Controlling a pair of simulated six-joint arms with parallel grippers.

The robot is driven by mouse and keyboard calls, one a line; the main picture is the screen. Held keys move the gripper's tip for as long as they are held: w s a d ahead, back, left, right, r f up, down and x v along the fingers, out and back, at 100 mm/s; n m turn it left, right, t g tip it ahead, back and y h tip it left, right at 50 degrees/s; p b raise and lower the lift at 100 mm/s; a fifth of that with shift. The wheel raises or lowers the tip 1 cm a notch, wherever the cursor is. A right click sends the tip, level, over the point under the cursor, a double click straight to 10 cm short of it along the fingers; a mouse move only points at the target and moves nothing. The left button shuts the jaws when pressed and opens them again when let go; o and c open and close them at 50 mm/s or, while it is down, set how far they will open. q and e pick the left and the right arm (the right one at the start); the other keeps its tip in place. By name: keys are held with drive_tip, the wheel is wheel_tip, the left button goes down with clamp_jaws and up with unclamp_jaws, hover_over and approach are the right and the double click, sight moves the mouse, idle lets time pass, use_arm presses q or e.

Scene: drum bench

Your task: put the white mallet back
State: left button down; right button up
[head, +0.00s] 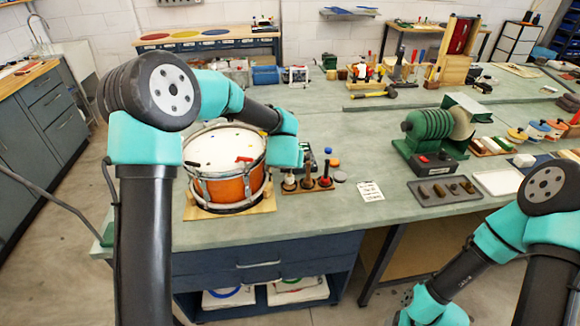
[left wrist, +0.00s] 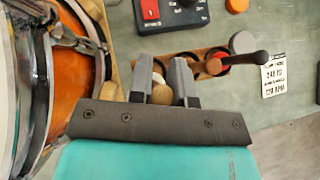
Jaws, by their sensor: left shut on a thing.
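My left gripper (left wrist: 164,78) is shut on the white mallet. In the left wrist view its pale head (left wrist: 142,76) and a bit of wood (left wrist: 160,93) show at the fingers, which hide the rest. The gripper is over the left part of the wooden mallet rack (head: 303,189). I cannot tell whether the mallet is seated in the rack or just above it. A mallet with a red base and dark handle (left wrist: 252,58) stands at the rack's right end. A brown-handled mallet (head: 308,172) stands mid-rack. My right gripper is out of view; its arm shows at lower right.
The orange drum (head: 228,188) stands close left of the rack. A printed card (head: 369,191) lies to the right. A green machine (head: 430,135) stands farther right.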

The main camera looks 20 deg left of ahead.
use_arm(q)
drive_tip(key=shift+w, duration=0.25)
drive_tip(key=shift+w+a+f, duration=0.1)
drive_tip(key=shift+w+f, duration=0.1)
drive_tip(key=shift+f, duration=0.7)
drive_tip(key=shift+w+a+f, duration=0.1)
drive_tip(key=shift+w+f, duration=0.1)
drive_tip(key=shift+f, duration=0.7)
drive_tip(key=shift+f, duration=0.15)
drive_tip(key=c, duration=1.1)
unclamp_jaws()
drive_tip(key=shift+o, duration=0.2)
drive_tip(key=shift+s+d+r, duration=0.1)
drive_tip(key=shift+s+r, duration=0.25)
drive_tip(key=shift+r, duration=0.2)
drive_tip(key=a+v, duration=0.1)
drive_tip(key=v, duration=1)
drive_tip(key=shift+d, duration=0.45)
